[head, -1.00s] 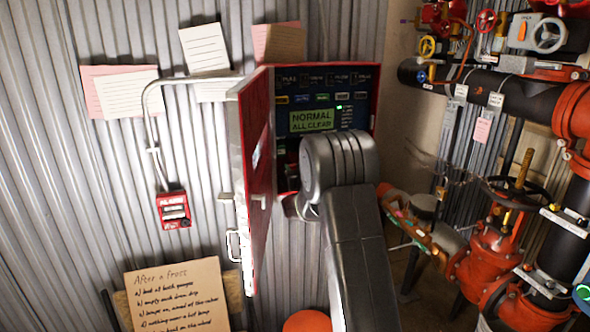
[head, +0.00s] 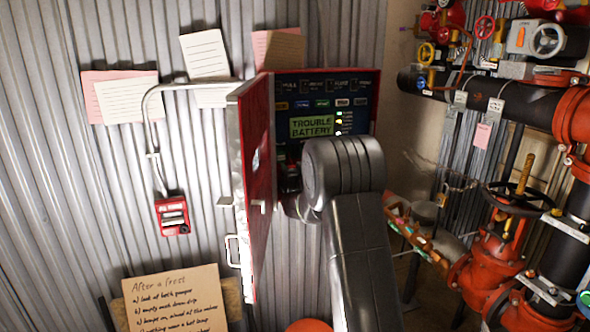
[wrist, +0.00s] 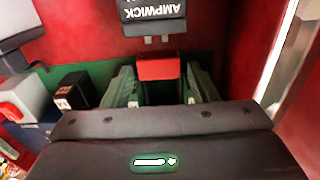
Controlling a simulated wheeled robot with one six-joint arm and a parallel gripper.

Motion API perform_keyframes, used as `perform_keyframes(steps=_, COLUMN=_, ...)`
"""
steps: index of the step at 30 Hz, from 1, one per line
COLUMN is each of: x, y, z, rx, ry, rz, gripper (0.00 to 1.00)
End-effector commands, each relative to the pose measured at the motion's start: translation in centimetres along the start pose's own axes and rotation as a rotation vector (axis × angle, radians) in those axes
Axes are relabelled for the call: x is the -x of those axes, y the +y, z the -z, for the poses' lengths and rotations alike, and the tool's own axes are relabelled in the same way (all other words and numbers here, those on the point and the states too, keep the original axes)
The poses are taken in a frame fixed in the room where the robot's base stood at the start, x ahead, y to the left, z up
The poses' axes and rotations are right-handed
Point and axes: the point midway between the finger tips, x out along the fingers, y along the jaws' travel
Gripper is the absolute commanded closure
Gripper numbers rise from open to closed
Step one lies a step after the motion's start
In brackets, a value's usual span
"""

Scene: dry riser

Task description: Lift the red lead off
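The red lead's block-like end (wrist: 158,68) sits between my gripper's green-grey fingers (wrist: 160,86) in the wrist view, and the fingers appear closed against its sides. A dark battery (wrist: 152,10) lettered AMPWICK, upside down in this view, is just beyond, with two small grey tabs facing the lead. A narrow gap shows between the red end and the tabs. In the head view my arm hides the gripper and lead. The open red alarm cabinet (head: 262,170) has a display (head: 312,127) reading TROUBLE BATTERY.
The cabinet's red walls are close around my gripper. A black block (wrist: 75,90) with a pale label and a grey-white box (wrist: 22,98) are at the left in the wrist view. Red valves and black pipes (head: 490,100) crowd the right of the head view.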

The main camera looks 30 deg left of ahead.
Motion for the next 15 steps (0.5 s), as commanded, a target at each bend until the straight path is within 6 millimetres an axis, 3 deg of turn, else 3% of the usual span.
perform_keyframes(steps=8, x=1.6, y=0.0, z=-0.1, rx=0.0, ry=-0.001, rz=0.0, gripper=0.46)
perform_keyframes(steps=15, x=6.4, y=0.0, z=-0.2, rx=0.0, ry=-0.001, rz=-0.001, gripper=0.46)
